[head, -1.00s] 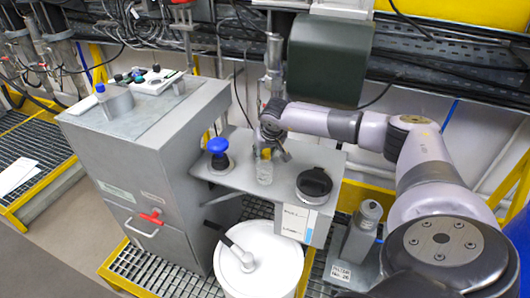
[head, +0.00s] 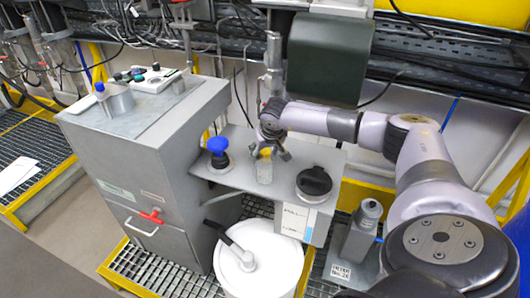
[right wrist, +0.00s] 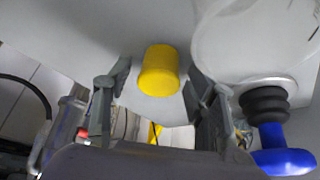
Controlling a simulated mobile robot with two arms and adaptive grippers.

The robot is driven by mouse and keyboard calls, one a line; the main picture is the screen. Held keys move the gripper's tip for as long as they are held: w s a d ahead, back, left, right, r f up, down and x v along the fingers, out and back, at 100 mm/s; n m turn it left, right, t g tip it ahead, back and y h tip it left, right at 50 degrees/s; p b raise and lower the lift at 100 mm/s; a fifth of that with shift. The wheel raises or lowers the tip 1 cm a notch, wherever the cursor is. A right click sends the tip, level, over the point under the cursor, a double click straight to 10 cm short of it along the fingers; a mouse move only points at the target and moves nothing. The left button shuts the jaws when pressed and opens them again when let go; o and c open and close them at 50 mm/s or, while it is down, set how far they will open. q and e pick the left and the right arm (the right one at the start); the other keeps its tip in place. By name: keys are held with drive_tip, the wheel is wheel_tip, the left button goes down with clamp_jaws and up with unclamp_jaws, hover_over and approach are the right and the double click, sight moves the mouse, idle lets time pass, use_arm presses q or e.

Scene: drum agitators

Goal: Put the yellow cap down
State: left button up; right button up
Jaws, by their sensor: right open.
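The yellow cap (head: 265,153) shows at the top of a small clear container (head: 264,173) on the grey shelf. In the right wrist view, the yellow cap (right wrist: 159,70) sits between the two spread fingers of my right gripper (right wrist: 159,88), with a gap on each side. In the head view, my right gripper (head: 272,148) is at the cap from above, open, its fingers pointing down. The gripper partly hides the cap. Whether the cap rests on the container or stands behind it, I cannot tell. My left gripper is not in view.
A blue-topped knob (head: 218,150) stands left of the cap, and a black round lid (head: 314,183) to its right. A white drum (head: 260,262) with a handle stands below the shelf (head: 225,177). A grey cabinet (head: 165,165) is on the left, a dark green box (head: 327,58) behind.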

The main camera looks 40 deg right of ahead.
drive_tip(key=b+v, duration=0.2)
drive_tip(key=v, duration=1.1)
drive_tip(key=shift+d, duration=0.15)
drive_tip(key=shift+w, duration=0.15)
